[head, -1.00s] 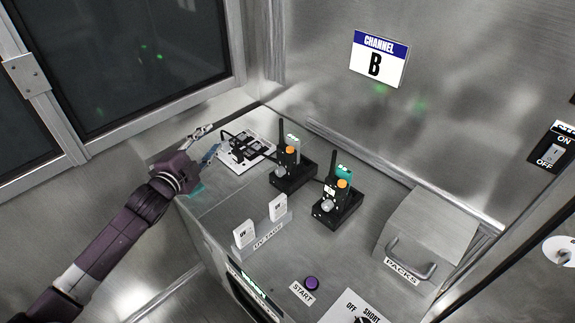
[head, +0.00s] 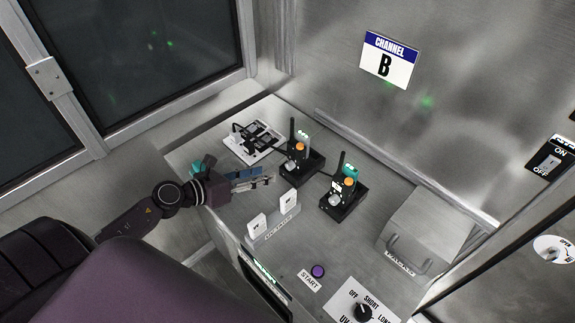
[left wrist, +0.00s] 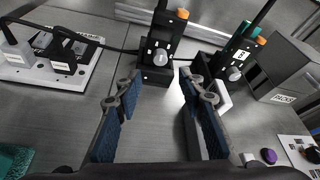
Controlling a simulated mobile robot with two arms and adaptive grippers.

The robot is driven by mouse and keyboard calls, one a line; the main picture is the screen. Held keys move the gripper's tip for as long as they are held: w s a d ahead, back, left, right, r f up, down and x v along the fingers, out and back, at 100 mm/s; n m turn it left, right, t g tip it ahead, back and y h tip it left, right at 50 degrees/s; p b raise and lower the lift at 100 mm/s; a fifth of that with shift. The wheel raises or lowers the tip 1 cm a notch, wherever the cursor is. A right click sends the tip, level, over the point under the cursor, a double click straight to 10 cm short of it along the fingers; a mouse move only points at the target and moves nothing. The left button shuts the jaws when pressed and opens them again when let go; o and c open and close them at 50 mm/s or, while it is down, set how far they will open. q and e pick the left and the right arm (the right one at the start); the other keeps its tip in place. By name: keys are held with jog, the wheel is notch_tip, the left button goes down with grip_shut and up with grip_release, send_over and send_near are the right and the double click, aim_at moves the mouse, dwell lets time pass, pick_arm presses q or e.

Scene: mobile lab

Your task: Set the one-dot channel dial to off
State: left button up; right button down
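Two black radio-like units stand in black bases on the counter, each with an antenna, an orange knob and a silver dial. The left unit (head: 302,160) also shows in the left wrist view (left wrist: 164,36), with its silver dial (left wrist: 160,57) facing the camera. The right unit (head: 345,192) has a teal top and a silver dial (left wrist: 234,74). The dot marks are too small to read, so I cannot tell which has one dot. My left gripper (head: 262,180) is open and empty, in front of the left unit and apart from it. Its fingers (left wrist: 160,92) frame that unit's base.
A white socket board (head: 254,142) with black plugs stands behind left. Two white UV tags (head: 288,200) stand in a holder close to the gripper's right. A purple start button (head: 318,271), a UV selector dial (head: 362,312) and a handled packs box (head: 430,225) are further right.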

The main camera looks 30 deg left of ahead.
aim_at(288, 168)
pick_arm(q)
jog(key=shift+p+x, duration=0.7)
jog(key=shift+x, duration=3.15)
jog(key=shift+c, duration=0.7)
grip_shut()
